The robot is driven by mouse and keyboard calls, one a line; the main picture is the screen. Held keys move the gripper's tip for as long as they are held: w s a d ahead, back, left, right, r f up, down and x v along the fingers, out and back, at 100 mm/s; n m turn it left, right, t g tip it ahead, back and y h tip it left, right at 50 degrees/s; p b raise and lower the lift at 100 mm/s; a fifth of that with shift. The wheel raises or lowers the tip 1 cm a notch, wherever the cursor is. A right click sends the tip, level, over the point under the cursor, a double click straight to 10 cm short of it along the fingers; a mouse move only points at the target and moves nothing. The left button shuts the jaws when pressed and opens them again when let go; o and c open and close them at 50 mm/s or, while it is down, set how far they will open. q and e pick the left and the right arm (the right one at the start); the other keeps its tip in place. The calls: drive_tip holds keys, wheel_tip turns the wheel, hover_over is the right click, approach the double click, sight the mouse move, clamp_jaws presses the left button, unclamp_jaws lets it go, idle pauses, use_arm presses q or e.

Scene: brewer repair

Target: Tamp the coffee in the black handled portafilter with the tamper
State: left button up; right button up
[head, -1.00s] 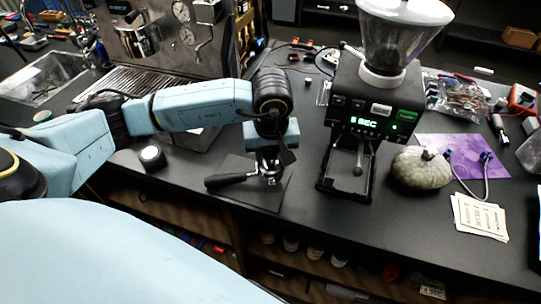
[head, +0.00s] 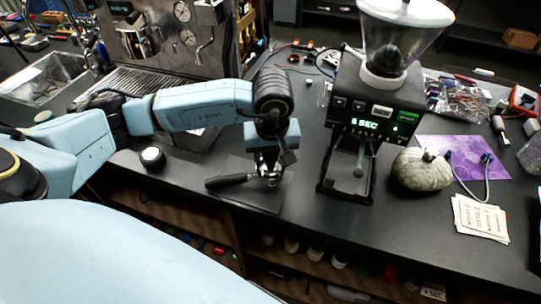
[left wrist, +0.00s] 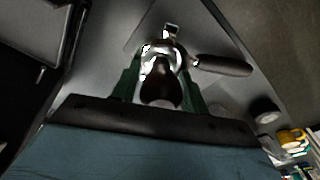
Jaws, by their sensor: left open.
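The portafilter lies on a black mat (head: 275,198) on the counter, its black handle (head: 228,181) pointing left. In the left wrist view the handle (left wrist: 222,66) points right. My left gripper (head: 270,176) is directly above the portafilter's basket, pointing down, its fingers open. In the left wrist view the tamper's dark, rounded handle (left wrist: 160,88) stands between the two green fingers, with the metal basket rim around its lower end. The tamper appears to sit in the basket; the coffee is hidden. My right gripper is not in view.
The grinder (head: 375,120) stands close to the right of the mat. An espresso machine (head: 165,40) is behind left. A pale pumpkin (head: 422,169) and cards (head: 481,217) lie right. The counter's front edge is near the mat.

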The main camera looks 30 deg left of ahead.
use_arm(q)
drive_tip(key=shift+r+p, duration=0.4)
drive_tip(key=shift+r, duration=0.6)
clamp_jaws()
drive_tip(key=shift+s+f, duration=0.1)
drive_tip(key=shift+f, duration=0.1)
idle(0.8)
drive_tip(key=shift+r+p, duration=0.3)
drive_tip(key=shift+r, duration=0.45)
drive_tip(key=shift+r+p, duration=1.65)
drive_tip(key=shift+r, duration=1.75)
